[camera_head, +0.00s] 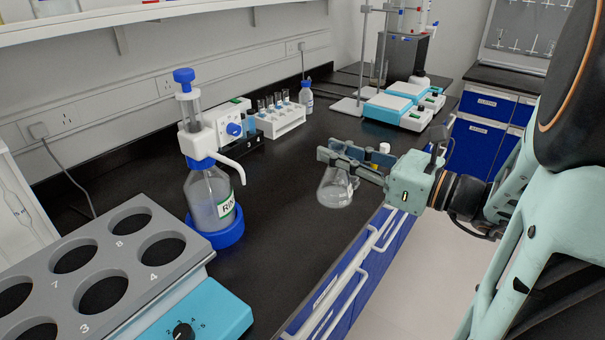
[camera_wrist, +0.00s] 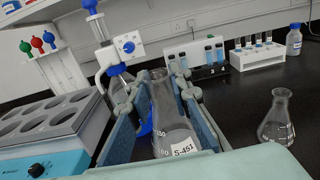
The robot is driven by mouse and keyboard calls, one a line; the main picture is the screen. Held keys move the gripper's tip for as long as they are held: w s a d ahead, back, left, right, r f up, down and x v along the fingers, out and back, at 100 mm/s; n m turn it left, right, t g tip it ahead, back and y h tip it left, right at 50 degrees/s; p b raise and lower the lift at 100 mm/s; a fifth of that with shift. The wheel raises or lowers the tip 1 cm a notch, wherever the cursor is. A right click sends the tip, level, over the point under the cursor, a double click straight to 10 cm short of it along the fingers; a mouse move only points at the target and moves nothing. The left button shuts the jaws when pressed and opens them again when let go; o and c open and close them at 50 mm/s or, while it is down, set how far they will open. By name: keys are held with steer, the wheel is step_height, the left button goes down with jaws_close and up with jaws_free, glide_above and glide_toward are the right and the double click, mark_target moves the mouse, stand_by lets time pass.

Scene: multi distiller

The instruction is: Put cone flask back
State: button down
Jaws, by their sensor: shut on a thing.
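My gripper (camera_head: 336,154) is shut on a clear cone flask (camera_head: 335,190), whose round body hangs below the fingers over the front part of the black bench. In the wrist view the same flask (camera_wrist: 174,128), labelled S-451, stands between the two fingers (camera_wrist: 160,82) with its neck pointing away. It looks empty. A second clear cone flask (camera_wrist: 277,122) stands on the bench to the right in the wrist view. I cannot clearly make it out in the head view.
A grey heating block (camera_head: 120,240) with numbered round holes sits at the front left on a blue base (camera_head: 215,312). A dispenser bottle (camera_head: 212,200) stands in a blue ring. Behind are a tube rack (camera_head: 280,122) and blue-white stirrers (camera_head: 397,110). The bench (camera_head: 285,210) between is clear.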

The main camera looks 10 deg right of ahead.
steer(key=w+a+f+b, duration=0.1)
steer(key=w+f+b, duration=0.2)
steer(key=w+f, duration=0.7)
steer(key=shift+w+f, duration=0.4)
steer(key=shift+f, duration=0.4)
steer(key=shift+a, duration=0.1)
steer(key=shift+f, duration=0.2)
steer(key=c, duration=1.8)
jaws_free()
steer(key=shift+o, duration=0.2)
steer(key=shift+r, duration=0.1)
